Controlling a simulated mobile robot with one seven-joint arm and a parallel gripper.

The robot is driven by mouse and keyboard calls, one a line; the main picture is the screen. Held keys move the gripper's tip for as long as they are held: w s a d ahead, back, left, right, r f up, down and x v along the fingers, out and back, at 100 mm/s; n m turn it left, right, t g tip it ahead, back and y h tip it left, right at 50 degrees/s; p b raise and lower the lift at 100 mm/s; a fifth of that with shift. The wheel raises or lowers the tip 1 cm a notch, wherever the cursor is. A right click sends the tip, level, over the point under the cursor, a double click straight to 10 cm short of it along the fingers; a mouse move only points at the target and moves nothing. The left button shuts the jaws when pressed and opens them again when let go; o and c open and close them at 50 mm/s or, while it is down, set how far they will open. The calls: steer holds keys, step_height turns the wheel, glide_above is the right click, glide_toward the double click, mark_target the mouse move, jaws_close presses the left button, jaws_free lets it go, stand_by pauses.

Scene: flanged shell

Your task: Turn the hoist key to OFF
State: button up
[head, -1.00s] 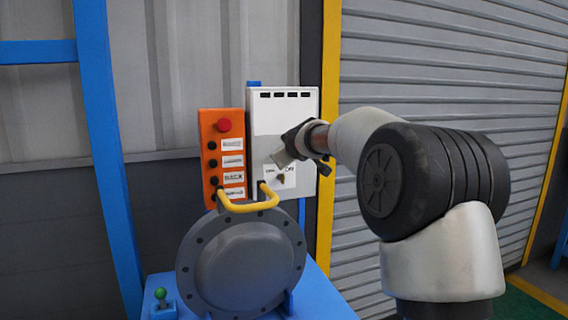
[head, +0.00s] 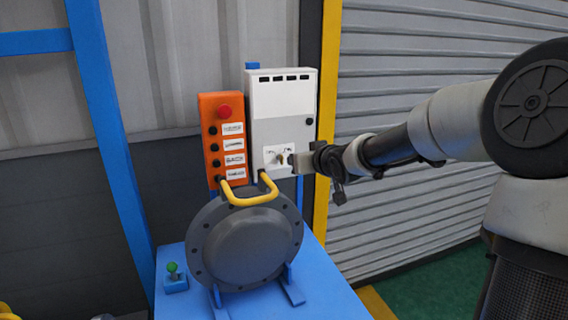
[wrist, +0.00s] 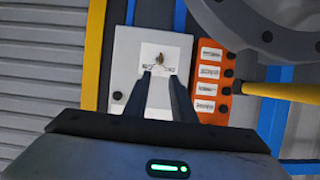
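The hoist key (head: 281,157) is a small brass-coloured key in a white label plate low on the white control box (head: 282,100). It also shows in the wrist view (wrist: 160,58), just beyond my fingertips. Its label words are too small to read surely. My gripper (head: 293,161) is at the right of the key, in front of the box's lower part. In the wrist view my gripper (wrist: 160,74) has its two dark fingers apart, with nothing between them. The key appears apart from the fingers, though the exact depth gap is unclear.
An orange button box (head: 223,138) with a red knob stands left of the white box. A grey round flanged shell (head: 245,248) with a yellow handle (head: 248,193) sits below on a blue stand. A green-topped lever (head: 173,270) is at lower left. A shutter is at right.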

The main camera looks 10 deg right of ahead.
mark_target(281, 159)
steer(key=b+x, duration=0.1)
steer(key=x, duration=1.2)
steer(key=shift+w+f+b, duration=0.2)
steer(key=shift+w+b, duration=0.05)
steer(key=shift+b, duration=0.05)
jaws_close()
